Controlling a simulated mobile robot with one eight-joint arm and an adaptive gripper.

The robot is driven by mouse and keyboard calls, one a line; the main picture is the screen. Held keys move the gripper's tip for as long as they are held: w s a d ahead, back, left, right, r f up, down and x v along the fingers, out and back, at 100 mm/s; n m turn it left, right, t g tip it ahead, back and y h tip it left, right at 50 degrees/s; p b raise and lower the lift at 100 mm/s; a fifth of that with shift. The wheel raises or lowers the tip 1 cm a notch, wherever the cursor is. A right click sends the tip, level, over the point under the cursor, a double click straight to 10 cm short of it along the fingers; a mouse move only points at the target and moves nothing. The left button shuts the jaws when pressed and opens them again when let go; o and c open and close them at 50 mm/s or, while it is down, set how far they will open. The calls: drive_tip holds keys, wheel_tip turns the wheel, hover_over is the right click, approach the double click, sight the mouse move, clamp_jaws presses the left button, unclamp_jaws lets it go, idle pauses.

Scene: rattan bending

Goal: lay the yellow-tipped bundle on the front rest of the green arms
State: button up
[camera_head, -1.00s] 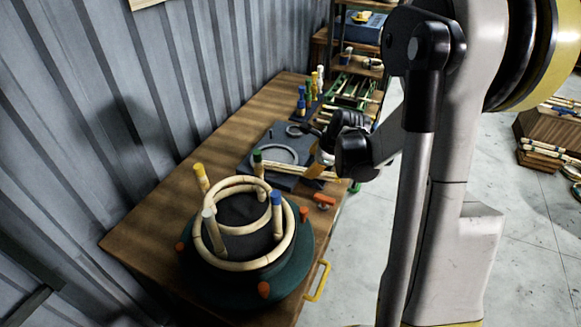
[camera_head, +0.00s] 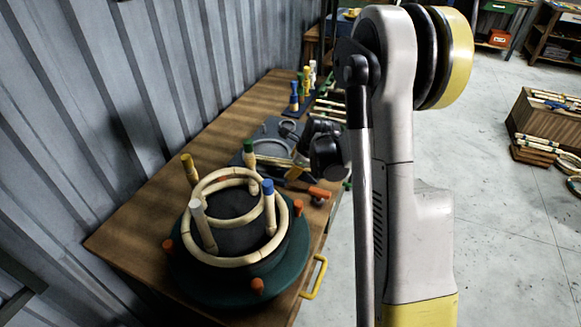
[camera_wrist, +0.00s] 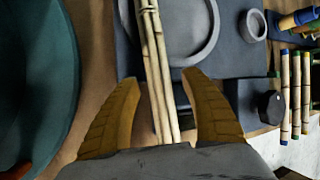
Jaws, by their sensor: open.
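My gripper (camera_wrist: 161,80) is open, its two yellow-brown fingers on either side of a pale cane bundle (camera_wrist: 155,45). The bundle runs up and down between them, bound near the top of the wrist view. Its tips are out of that view, so I cannot tell their colour. In the head view my gripper (camera_head: 298,167) is low over the grey board on the bench, largely hidden by my arm. Canes lie on a rack (camera_head: 330,108) farther back, mostly hidden; I cannot clearly make out the green arms.
A dark green round former (camera_head: 240,290) with cane rings and coloured pegs stands at the bench front. A grey board with a ring (camera_wrist: 190,50) lies under the bundle. Blue and yellow pegs (camera_head: 300,92) stand behind. Canes with coloured tips (camera_wrist: 295,95) lie at right.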

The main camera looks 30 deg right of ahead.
clamp_jaws()
drive_tip(key=shift+r, duration=0.1)
drive_tip(key=shift+r+p, duration=0.35)
drive_tip(key=shift+r, duration=0.15)
drive_tip(key=r, duration=0.1)
drive_tip(key=r+p, duration=0.2)
drive_tip(key=r, duration=0.1)
drive_tip(key=shift+s+d, duration=0.35)
drive_tip(key=shift+s, duration=0.05)
drive_tip(key=s+d+r+p, duration=0.1)
drive_tip(key=s+d, duration=0.1)
drive_tip(key=s+d+r+p, duration=0.1)
drive_tip(key=s+d+r, duration=0.1)
drive_tip(key=s+d+r+p, duration=0.1)
drive_tip(key=s+d+r, duration=0.1)
drive_tip(key=s, duration=0.1)
drive_tip(key=shift+s+d+r, duration=0.1)
drive_tip(key=shift+d+r, duration=0.15)
drive_tip(key=shift+d, duration=0.1)
drive_tip(key=shift+s+d+r, duration=0.2)
drive_tip(key=shift+s+d, duration=0.05)
drive_tip(key=shift+s, duration=0.1)
